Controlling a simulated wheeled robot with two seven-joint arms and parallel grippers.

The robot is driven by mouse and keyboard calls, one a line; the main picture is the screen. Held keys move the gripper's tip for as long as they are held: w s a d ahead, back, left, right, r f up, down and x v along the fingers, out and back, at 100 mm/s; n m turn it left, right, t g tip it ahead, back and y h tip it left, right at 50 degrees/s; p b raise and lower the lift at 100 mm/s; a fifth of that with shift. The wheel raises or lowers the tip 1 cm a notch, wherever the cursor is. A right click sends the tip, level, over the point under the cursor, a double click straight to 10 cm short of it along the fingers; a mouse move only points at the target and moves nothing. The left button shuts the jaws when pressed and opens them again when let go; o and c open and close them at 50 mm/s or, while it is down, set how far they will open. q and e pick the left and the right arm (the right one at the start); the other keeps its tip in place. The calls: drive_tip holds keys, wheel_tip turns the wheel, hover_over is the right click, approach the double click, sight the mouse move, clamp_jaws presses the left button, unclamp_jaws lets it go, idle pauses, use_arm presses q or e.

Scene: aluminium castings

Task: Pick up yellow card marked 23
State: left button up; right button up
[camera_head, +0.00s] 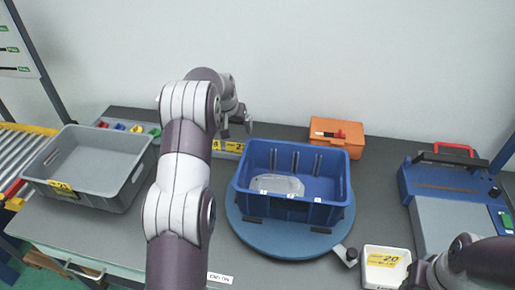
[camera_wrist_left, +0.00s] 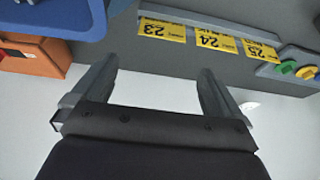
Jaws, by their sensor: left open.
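The yellow card marked 23 (camera_wrist_left: 165,28) shows upside down in the left wrist view, at the left end of a row of cards on a grey holder. In the head view it is the small yellow patch (camera_head: 234,146) behind the blue crate, partly hidden by my left gripper. My left gripper (camera_wrist_left: 158,68) is open and empty. In the left wrist view the card lies beyond its fingertips, apart from them. In the head view my left gripper (camera_head: 237,127) is just above the card row. My right arm enters at the lower right; its jaws are unclear.
Cards marked 24 (camera_wrist_left: 211,37) and 25 (camera_wrist_left: 260,50) sit beside card 23. The blue crate (camera_head: 285,211) stands on a blue turntable (camera_head: 270,240) close by. An orange box (camera_head: 337,136) is behind it. A grey bin (camera_head: 80,190) is at left.

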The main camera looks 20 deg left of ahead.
sight(231, 146)
use_arm(q)
drive_tip(key=p+x, duration=0.1)
drive_tip(key=x, duration=0.2)
drive_tip(key=p+x, duration=0.1)
drive_tip(key=x, duration=0.2)
drive_tip(key=p+x, duration=0.1)
drive_tip(key=x, duration=0.3)
drive_tip(key=shift+s+f, duration=0.25)
drive_tip(key=shift+w+a+f, duration=0.1)
drive_tip(key=shift+f, duration=0.25)
drive_tip(key=shift+w+f, duration=0.1)
drive_tip(key=shift+f, duration=0.05)
drive_tip(key=c, duration=0.7)
